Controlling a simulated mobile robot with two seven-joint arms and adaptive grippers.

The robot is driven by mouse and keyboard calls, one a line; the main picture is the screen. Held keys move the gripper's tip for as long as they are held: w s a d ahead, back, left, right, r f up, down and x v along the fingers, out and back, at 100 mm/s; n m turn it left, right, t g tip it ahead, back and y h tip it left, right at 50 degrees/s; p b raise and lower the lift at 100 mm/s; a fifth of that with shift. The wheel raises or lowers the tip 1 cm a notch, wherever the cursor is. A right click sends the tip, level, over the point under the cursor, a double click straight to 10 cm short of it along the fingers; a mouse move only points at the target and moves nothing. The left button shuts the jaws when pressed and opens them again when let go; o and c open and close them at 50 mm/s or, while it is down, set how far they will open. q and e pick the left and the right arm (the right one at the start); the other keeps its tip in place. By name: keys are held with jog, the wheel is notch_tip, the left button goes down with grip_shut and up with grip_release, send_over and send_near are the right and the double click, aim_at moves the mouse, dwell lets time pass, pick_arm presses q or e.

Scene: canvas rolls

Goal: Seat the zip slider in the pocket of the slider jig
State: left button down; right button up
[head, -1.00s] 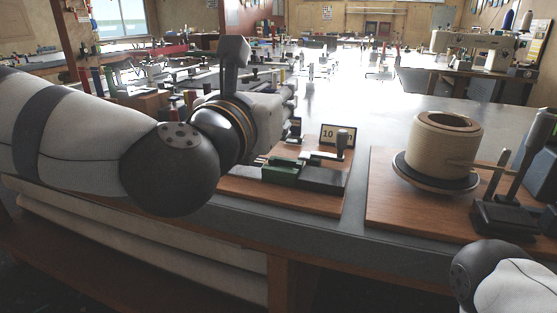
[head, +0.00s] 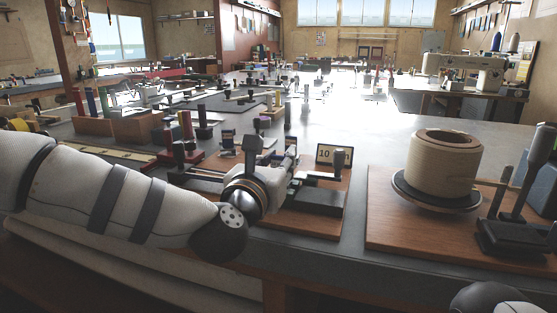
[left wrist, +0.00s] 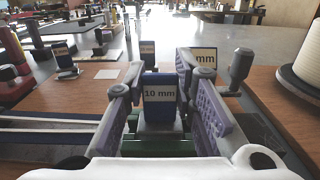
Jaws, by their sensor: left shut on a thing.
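My left gripper (head: 291,170) is over the wooden board in the head view, seen mostly from behind. In the left wrist view its two grey-purple fingers (left wrist: 160,90) are shut on a blue block marked 10 mm, which I take to be the zip slider (left wrist: 159,97). The block stands upright between the fingers, just above or against the green part of the slider jig (left wrist: 135,146). I cannot tell whether it touches the pocket, which is hidden. The jig's dark base (head: 318,198) shows right of the gripper. My right gripper is out of view.
A cream 10 mm sign (head: 334,156) and a dark upright knob (head: 339,165) stand close right of the gripper. A second board (head: 400,232) at right holds a large cream roll (head: 442,163).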

pick_arm(q)
jog(key=c, duration=1.3)
grip_release()
jog(key=shift+f, duration=0.15)
jog(key=shift+c, duration=0.2)
jog(key=shift+r, duration=0.4)
jog(key=v, duration=1.2)
jog(key=shift+f, duration=0.15)
